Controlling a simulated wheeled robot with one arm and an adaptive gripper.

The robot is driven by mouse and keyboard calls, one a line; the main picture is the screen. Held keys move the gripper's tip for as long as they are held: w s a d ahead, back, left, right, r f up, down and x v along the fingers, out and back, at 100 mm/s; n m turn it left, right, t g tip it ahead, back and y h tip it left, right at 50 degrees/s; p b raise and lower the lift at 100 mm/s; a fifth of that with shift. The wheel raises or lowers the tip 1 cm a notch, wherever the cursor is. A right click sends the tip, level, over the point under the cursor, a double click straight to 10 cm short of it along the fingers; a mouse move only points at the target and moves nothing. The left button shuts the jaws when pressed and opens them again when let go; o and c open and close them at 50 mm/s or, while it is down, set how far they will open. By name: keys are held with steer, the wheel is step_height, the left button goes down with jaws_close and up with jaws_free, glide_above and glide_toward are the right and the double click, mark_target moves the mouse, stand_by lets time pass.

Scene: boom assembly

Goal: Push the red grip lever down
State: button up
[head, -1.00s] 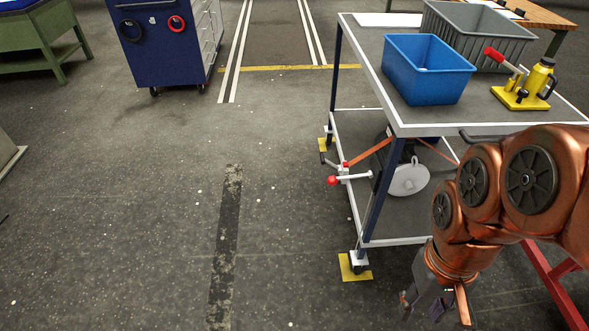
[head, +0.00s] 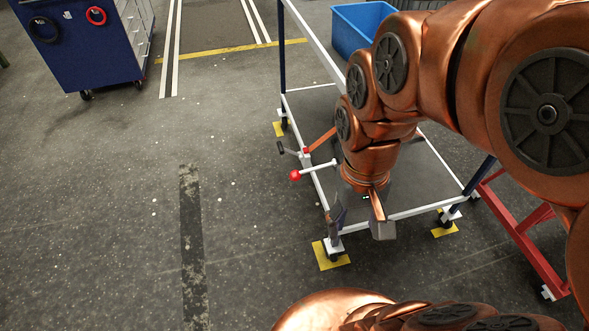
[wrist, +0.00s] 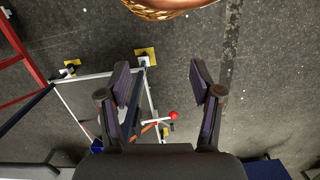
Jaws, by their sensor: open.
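A white lever with a red ball grip (head: 295,175) sticks out sideways from the left edge of the cart's lower shelf. The red grip also shows in the wrist view (wrist: 173,115), where it appears between my fingers but farther off. My gripper (head: 360,224) hangs pointing down at the cart's near left corner, right of the red grip and apart from it in the picture. Its two fingers stand spread with nothing between them, also in the wrist view (wrist: 160,78). My arm hides part of the cart's lower shelf.
A second lever with a black grip (head: 281,147) sits beyond the red one. A blue tool cabinet (head: 78,45) is at the far left. A red frame (head: 515,228) stands at right. The floor left of the cart is clear.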

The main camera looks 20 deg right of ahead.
steer(key=w+f+m+b, duration=0.1)
steer(key=w+f+b, duration=0.3)
steer(key=w, duration=0.3)
steer(key=w+f+m+t+b, duration=0.1)
steer(key=w+f+m+b, duration=0.15)
steer(key=w, duration=0.45)
steer(key=w+f+m+b, duration=0.1)
steer(key=w+f+b, duration=0.35)
steer(key=w, duration=0.25)
steer(key=m+t+b, duration=0.1)
steer(key=m+b, duration=0.2)
steer(key=b, duration=0.6)
glide_above(297, 172)
steer(key=shift+y, duration=0.3)
steer(key=f, duration=1.2)
steer(key=shift+s+d+f, duration=0.15)
steer(key=shift+s, duration=0.25)
steer(key=shift+w+f, duration=0.2)
steer(key=shift+f, duration=0.1)
steer(key=f, duration=0.5)
steer(key=f+b, duration=0.1)
steer(key=f, duration=0.1)
steer(key=shift+w+a+f, duration=0.15)
steer(key=shift+w+a, duration=0.1)
jaws_close()
